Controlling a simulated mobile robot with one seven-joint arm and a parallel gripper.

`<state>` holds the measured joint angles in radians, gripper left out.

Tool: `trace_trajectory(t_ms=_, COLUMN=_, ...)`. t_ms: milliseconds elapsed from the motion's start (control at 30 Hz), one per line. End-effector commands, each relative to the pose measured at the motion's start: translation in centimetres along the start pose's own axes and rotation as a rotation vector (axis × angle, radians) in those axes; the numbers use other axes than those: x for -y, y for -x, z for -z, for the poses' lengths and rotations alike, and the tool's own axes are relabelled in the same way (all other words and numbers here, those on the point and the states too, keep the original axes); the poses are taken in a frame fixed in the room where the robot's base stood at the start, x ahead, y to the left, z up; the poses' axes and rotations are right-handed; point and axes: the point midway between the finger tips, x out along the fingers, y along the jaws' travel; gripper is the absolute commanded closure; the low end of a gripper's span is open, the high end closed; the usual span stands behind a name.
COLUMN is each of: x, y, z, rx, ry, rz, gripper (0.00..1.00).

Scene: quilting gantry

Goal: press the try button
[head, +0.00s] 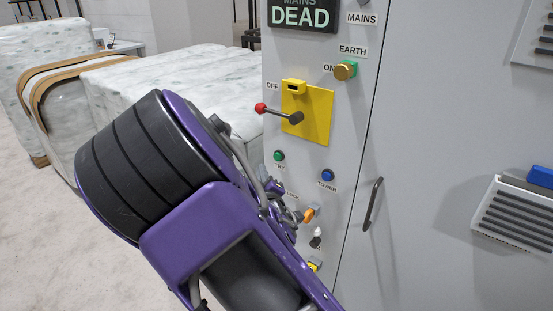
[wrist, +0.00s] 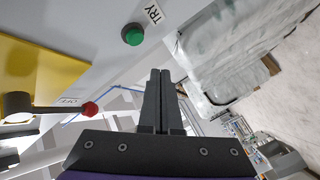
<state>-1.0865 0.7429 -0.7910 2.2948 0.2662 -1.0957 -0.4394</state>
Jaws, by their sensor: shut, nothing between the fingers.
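The try button is a small green round button (head: 279,155) on the grey cabinet front, with the label TRY just below it in the head view. In the wrist view the same green button (wrist: 133,36) shows near the top, next to its TRY label. My gripper (wrist: 160,72) is shut and empty in the wrist view. Its fingertips appear below and slightly right of the button, with a gap in the picture; the distance in depth is unclear. In the head view my arm hides most of the gripper.
A red-knobbed lever (head: 262,108) on a yellow plate (head: 318,118) sits above the button, at OFF. A blue TOWER button (head: 327,175) is to its right. A door handle (head: 373,204) projects further right. Wrapped pale bales (head: 170,90) stand behind left.

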Motion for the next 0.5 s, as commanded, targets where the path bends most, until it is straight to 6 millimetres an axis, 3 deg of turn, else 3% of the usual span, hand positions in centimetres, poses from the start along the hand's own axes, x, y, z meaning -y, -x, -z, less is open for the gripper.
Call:
trace_trajectory(t_ms=200, x=-1.3, y=-1.8, z=-1.5, rx=0.002, ry=0.000, rz=-0.002, gripper=1.00)
trace_trajectory(t_ms=500, x=-1.9, y=-2.6, z=-1.9, rx=0.000, ry=0.000, rz=0.000, gripper=1.00)
